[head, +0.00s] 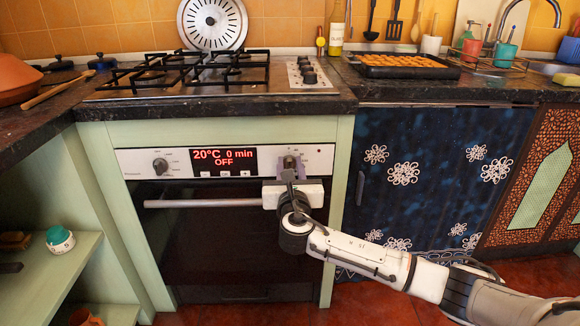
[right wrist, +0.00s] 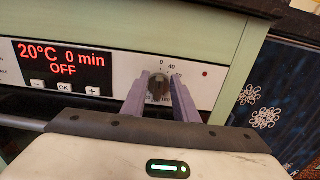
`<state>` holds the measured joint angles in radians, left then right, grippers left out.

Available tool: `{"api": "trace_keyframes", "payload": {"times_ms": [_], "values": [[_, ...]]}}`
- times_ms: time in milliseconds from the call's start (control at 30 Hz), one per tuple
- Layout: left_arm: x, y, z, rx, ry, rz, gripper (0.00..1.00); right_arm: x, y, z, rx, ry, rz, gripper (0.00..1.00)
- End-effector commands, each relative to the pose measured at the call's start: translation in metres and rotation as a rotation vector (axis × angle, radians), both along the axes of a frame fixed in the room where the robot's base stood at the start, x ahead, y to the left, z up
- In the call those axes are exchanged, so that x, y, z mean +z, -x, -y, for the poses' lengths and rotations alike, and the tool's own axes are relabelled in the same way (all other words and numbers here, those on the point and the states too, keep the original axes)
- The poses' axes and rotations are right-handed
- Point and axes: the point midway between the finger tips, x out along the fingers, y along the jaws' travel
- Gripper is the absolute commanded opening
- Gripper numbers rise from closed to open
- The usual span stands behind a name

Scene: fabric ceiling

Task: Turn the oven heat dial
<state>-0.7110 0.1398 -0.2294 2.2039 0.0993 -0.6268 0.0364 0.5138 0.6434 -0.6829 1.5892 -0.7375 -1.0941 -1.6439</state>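The oven's control panel (head: 225,161) is white with a dial at each end and a red display (head: 222,161) reading 20°C, 0 min, OFF. The left dial (head: 160,165) stands free. The right dial (right wrist: 158,86) has a printed scale with 0 and 40 at its top and right; the fingers partly hide it in the head view. My right gripper (right wrist: 160,82) faces the panel, its two purple fingers standing apart, one on either side of this dial. I cannot make out firm contact with the dial. My left gripper is in neither view.
The oven handle bar (head: 205,203) runs just below the panel, with my right gripper's body in front of its right end. The stove top (head: 205,80) and counter edge overhang the panel. A blue flowered cabinet front (head: 440,175) stands right of the oven.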

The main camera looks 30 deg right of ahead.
Motion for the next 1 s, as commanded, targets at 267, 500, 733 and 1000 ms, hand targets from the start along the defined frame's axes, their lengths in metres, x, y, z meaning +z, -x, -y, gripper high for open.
{"api": "trace_keyframes", "payload": {"times_ms": [267,500,733,1000], "values": [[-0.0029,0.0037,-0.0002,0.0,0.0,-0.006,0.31,-0.0003,0.0003,-0.0003,0.0,0.0,0.0,0.0],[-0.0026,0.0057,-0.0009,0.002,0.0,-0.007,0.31,-0.0001,0.0007,0.0003,0.0,-0.031,0.019,0.0],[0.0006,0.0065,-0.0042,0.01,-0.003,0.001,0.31,-0.0004,0.0021,0.0021,-0.001,-0.139,0.083,0.0],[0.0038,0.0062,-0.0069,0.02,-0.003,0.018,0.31,-0.003,0.0046,0.0055,-0.002,-0.347,0.209,0.0]]}}
